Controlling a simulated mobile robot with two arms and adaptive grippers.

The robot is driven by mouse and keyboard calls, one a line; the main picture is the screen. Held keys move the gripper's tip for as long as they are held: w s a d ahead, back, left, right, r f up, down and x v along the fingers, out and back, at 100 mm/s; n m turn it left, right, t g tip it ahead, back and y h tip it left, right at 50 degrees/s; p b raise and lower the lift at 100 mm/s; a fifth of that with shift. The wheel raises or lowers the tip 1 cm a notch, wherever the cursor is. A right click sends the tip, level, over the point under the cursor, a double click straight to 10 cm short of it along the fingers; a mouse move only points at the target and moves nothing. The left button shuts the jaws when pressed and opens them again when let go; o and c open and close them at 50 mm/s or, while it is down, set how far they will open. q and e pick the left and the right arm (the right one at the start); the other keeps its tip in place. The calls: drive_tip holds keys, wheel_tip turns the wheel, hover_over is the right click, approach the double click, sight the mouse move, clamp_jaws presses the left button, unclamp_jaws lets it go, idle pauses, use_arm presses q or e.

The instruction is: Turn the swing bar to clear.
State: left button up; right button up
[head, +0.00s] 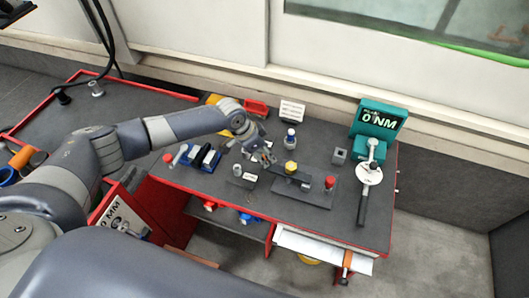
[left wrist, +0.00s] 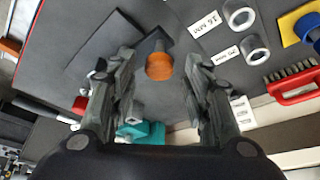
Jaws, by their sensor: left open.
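The swing bar (head: 296,177) is a dark flat bar over a dark base plate (head: 308,193). A yellow knob (head: 291,168) stands on it, and a red knob (head: 330,182) stands on the plate to the right. My left gripper (head: 266,157) is just left of the yellow knob, apart from it. In the left wrist view a round orange-looking knob (left wrist: 159,65) on a dark bar lies beyond and between the spread, empty fingers (left wrist: 162,95). Which way the bar turns is not clear. My right gripper is out of view.
A teal torque tester (head: 379,121) reading 0 NM stands at the back right, with a wrench (head: 364,200) in front. Sockets (left wrist: 240,15), labels (left wrist: 205,22) and a red-handled brush (left wrist: 290,85) lie nearby. The table's red front edge (head: 310,232) is close to the plate.

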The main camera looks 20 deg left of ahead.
use_arm(q)
drive_tip(key=shift+d+f, duration=0.15)
drive_tip(key=shift+f, duration=0.35)
drive_tip(key=shift+w, duration=0.1)
clamp_jaws()
